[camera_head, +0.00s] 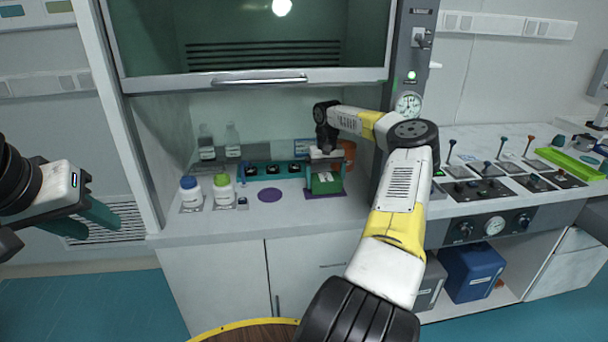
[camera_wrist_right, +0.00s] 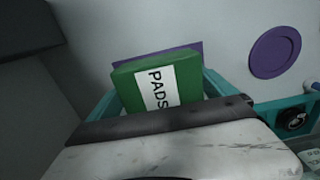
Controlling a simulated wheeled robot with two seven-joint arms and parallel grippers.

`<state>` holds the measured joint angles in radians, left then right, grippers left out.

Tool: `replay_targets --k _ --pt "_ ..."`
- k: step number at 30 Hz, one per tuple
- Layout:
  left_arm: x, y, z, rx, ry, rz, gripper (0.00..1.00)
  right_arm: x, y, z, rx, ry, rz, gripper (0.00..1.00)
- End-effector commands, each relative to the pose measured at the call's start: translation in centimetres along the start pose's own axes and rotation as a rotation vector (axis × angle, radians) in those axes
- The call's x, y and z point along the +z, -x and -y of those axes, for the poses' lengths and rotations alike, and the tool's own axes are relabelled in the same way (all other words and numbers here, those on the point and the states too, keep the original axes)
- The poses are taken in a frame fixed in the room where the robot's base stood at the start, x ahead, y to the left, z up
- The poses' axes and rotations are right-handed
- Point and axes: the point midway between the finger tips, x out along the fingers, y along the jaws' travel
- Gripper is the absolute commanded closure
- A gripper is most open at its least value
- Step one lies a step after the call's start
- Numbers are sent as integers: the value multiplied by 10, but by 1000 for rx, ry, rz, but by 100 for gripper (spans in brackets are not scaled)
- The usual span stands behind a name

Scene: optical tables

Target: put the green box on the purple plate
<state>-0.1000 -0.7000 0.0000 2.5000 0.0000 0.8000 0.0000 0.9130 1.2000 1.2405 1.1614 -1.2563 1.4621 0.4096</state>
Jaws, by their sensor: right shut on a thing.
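The green box (camera_head: 327,184) has a white label; in the right wrist view (camera_wrist_right: 185,80) the label reads "PADS". My right gripper (camera_head: 325,182) reaches down into the hood and is shut on the box, its teal fingers on either side. The box is at a rectangular purple mat (camera_head: 338,195); I cannot tell whether it touches it. The round purple plate (camera_head: 269,195) lies empty on the counter, left of the box, and also shows in the wrist view (camera_wrist_right: 275,52). My left gripper (camera_head: 92,222) is open and empty, away at the left.
A blue-capped bottle (camera_head: 191,194) and a green-capped bottle (camera_head: 223,191) stand left of the plate. A teal rack (camera_head: 262,170) runs behind it. An orange container (camera_head: 348,153) stands behind my right gripper. The raised hood sash (camera_head: 250,78) hangs above.

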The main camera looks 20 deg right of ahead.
Motion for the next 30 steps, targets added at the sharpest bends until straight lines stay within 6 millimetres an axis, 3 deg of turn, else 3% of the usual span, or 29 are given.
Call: replay_targets --k 21,22,30 --pt "0 0 0 0 0 0 64 0 -12 0 0 1 0 56" --pt "0 0 0 0 0 0 64 0 -11 0 0 1 0 0" --pt "0 0 0 0 0 0 64 0 -9 0 1 1 0 0"
